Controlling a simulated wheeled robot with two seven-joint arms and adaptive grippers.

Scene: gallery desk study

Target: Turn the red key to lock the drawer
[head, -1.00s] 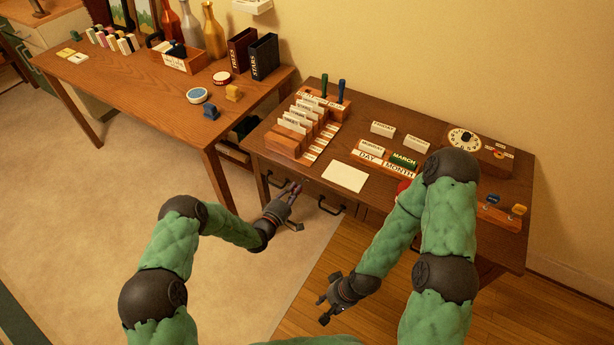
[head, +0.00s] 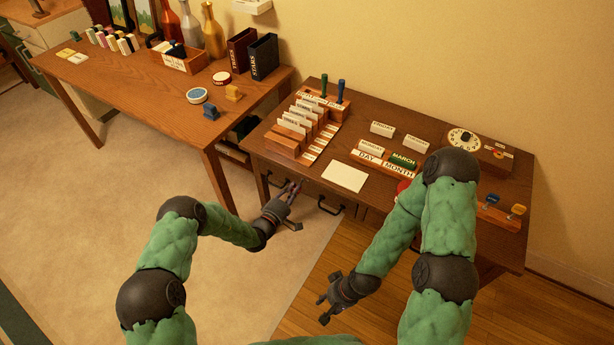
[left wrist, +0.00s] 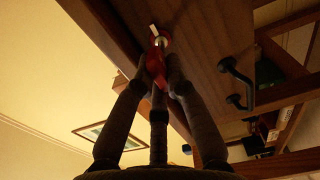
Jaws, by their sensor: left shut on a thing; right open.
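The red key (left wrist: 156,66) shows in the left wrist view, between the fingertips of my left gripper (left wrist: 160,80). Its tip points at a small bright metal lock plate (left wrist: 154,33) on the wooden drawer front (left wrist: 205,45); how deep it sits is hard to tell. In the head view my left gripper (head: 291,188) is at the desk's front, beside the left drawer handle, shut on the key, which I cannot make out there. The drawer looks flush with the desk. My right gripper (head: 330,296) is open and empty, low in front of the desk.
A dark drawer handle (left wrist: 237,84) lies close right of the fingers in the left wrist view. The desk (head: 300,172) holds a card rack (head: 305,125), a white paper (head: 344,176) and calendar blocks (head: 403,160). A side table (head: 150,95) stands left. The floor in front is clear.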

